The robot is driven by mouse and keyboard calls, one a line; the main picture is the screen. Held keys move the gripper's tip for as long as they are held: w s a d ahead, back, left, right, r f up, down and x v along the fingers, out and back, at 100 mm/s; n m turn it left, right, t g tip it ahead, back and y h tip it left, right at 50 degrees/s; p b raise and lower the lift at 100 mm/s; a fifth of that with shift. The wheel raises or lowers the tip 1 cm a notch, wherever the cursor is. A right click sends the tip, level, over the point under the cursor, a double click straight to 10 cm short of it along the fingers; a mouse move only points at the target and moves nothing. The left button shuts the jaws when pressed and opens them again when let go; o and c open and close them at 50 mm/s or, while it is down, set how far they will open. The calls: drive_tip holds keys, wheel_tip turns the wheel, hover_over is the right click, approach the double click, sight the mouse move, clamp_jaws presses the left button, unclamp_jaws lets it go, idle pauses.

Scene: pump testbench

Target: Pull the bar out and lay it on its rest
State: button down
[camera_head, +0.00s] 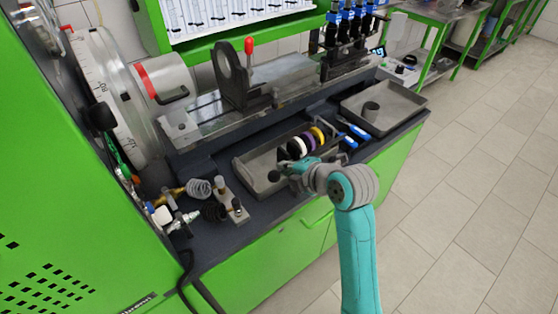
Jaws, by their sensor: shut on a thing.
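My gripper (288,168) is at the end of my teal arm, over the front part of the grey parts tray (247,178). It is shut on a dark piece with a round end (273,176), which looks like the bar. Most of this piece is hidden by my gripper and wrist, so its length and tilt cannot be told. Whether it touches the tray is also unclear. The bar's rest cannot be made out for certain.
Rings in black, white, purple and yellow (317,134) stand in the tray behind my gripper. Blue-handled tools (357,132) and a second tray (405,100) with a dark cup lie right. Fittings and springs (199,189) lie left. A red-tipped lever (249,46) rises behind.

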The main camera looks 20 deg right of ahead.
drive_tip(key=shift+f, duration=3.7)
drive_tip(key=shift+f, duration=1.05)
drive_tip(key=c, duration=1.2)
unclamp_jaws()
drive_tip(key=shift+o, duration=0.2)
drive_tip(key=shift+s, duration=0.1)
drive_tip(key=v, duration=1.2)
drive_tip(key=shift+f, duration=0.1)
